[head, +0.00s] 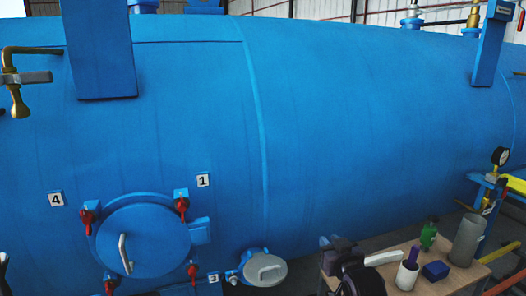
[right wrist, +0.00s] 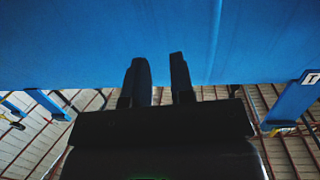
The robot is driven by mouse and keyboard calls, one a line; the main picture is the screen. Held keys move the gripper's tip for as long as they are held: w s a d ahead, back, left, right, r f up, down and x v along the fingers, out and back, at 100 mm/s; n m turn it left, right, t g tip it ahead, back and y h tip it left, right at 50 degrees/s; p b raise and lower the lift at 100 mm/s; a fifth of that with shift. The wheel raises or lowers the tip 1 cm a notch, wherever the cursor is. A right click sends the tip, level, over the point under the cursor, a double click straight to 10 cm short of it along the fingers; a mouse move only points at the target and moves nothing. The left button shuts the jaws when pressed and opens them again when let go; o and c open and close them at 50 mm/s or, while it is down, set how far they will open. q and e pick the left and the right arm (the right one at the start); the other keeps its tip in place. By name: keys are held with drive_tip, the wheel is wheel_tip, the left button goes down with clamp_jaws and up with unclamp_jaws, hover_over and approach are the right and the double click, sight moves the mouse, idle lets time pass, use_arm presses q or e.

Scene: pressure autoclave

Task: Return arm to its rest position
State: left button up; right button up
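My right gripper (head: 335,243) shows dark at the bottom of the head view, in front of the table's left part. In the right wrist view its two dark fingers (right wrist: 161,78) stand apart with nothing between them. Beyond them is the blue wall of the autoclave (right wrist: 75,40). The large blue autoclave (head: 350,130) fills most of the head view. Its round hatch (head: 155,240) lies flat against the vessel at lower left, with red clamp handles around it. My left gripper cannot be made out.
A wooden table (head: 428,284) at lower right bears a green bottle (head: 428,237), a white cup (head: 406,277), a blue box (head: 435,270) and a grey cylinder (head: 467,240). A grey round lid (head: 265,270) sits beside the hatch. A pressure gauge (head: 500,156) stands at right.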

drive_tip(key=s+d+f+g+h, duration=0.1)
drive_tip(key=s+d+f, duration=0.2)
drive_tip(key=s+f, duration=0.4)
drive_tip(key=s+d+f+g+h, duration=0.1)
drive_tip(key=s+f, duration=0.6)
drive_tip(key=s, duration=0.9)
drive_tip(key=s+d+f+m+g+h, duration=0.1)
drive_tip(key=s+d+f+g, duration=0.1)
drive_tip(key=s+d+f, duration=0.4)
drive_tip(key=s+f, duration=0.1)
drive_tip(key=s, duration=0.4)
drive_tip(key=shift+s+f, duration=0.2)
drive_tip(key=shift+s, duration=0.1)
